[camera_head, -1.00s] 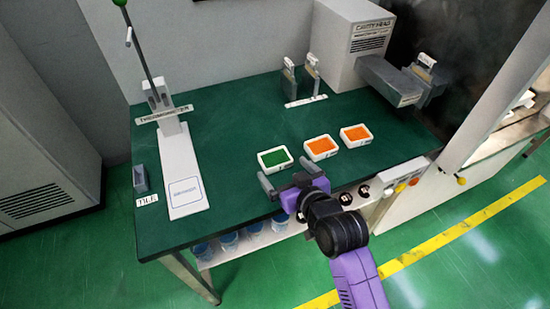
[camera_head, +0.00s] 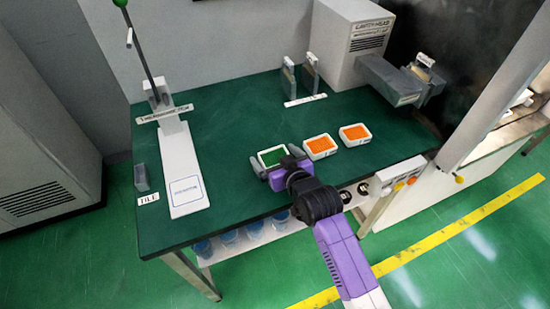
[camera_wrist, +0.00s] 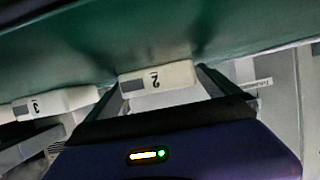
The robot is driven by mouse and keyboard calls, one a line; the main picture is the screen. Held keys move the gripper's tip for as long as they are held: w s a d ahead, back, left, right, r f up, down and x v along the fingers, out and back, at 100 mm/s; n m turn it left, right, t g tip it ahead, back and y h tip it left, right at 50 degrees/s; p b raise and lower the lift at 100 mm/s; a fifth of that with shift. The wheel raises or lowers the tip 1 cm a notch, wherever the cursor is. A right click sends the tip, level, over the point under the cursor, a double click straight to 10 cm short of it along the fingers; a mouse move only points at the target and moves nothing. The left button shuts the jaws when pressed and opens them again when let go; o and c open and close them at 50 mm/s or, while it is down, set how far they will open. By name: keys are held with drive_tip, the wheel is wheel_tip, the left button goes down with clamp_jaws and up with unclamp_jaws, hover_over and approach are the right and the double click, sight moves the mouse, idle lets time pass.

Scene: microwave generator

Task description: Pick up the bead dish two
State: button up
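Bead dish two (camera_wrist: 158,78) is a white dish with a "2" on its front, upside down in the wrist view. It appears to be the left dish of green beads (camera_head: 272,157) in the head view, standing on the dark green table. My gripper (camera_head: 281,164) is at its near side, low over the table. The fingers are spread, one on each side of the dish; they also show in the wrist view (camera_wrist: 160,92). Small gaps seem to separate them from the dish. My gripper partly hides the dish's near right side in the head view.
An orange-bead dish (camera_head: 320,147) stands close to the right; another orange dish (camera_head: 355,135) is farther right. A dish marked "3" (camera_wrist: 55,103) shows in the wrist view. A white stand (camera_head: 183,180) is at left, a grey machine (camera_head: 350,45) behind.

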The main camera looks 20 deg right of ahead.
drive_tip(key=c, duration=1.4)
drive_tip(key=shift+r, duration=0.1)
